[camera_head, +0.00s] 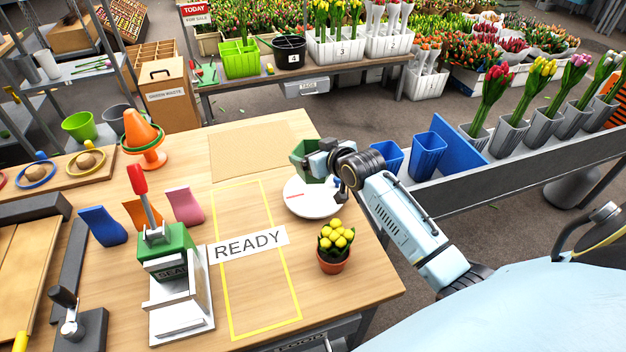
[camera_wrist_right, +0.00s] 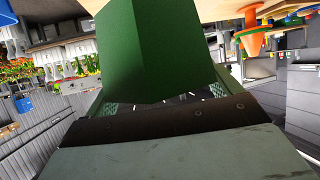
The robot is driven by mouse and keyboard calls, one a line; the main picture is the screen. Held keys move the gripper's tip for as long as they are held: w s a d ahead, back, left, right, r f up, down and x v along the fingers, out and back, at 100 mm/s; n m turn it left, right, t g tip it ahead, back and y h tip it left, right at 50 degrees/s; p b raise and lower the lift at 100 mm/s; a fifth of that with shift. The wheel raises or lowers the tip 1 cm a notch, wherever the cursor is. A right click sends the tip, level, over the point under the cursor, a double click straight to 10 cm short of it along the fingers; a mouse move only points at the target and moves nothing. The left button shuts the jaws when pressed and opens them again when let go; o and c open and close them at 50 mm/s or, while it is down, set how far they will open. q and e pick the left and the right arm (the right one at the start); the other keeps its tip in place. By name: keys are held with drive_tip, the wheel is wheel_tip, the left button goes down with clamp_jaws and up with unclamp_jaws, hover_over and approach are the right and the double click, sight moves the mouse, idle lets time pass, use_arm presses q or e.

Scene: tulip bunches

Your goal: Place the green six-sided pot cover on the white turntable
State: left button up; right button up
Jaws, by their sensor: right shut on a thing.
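The green six-sided pot cover (camera_head: 303,152) is in my right gripper (camera_head: 322,160), above the left back part of the white turntable (camera_head: 312,207). In the right wrist view the pot cover (camera_wrist_right: 155,45) fills the top middle, between the green-padded fingers of the gripper (camera_wrist_right: 160,105). The gripper is shut on it. The turntable is round and white with a red mark on top, and my gripper hides part of its back edge. I cannot tell the exact gap between cover and turntable. My left gripper is not in view.
A pot of yellow flowers (camera_head: 334,246) stands just in front of the turntable. The yellow-taped READY area (camera_head: 250,270) lies to its left, and a cardboard sheet (camera_head: 250,148) lies behind. Blue cups (camera_head: 427,156) stand on the bench to the right. The taped area is mostly bare.

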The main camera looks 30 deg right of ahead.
wheel_tip(320, 180, down, 7)
drive_tip(key=shift+r+b, duration=0.1)
drive_tip(key=shift+b, duration=0.4)
drive_tip(key=o, duration=0.7)
drive_tip(key=shift+f, duration=0.2)
drive_tip(key=shift+r, duration=0.15)
drive_tip(key=shift+s+r, duration=0.1)
drive_tip(key=shift+s, duration=0.1)
drive_tip(key=p+v, duration=0.2)
drive_tip(key=v, duration=0.9)
drive_tip(key=shift+s, duration=0.25)
drive_tip(key=shift+r, duration=0.1)
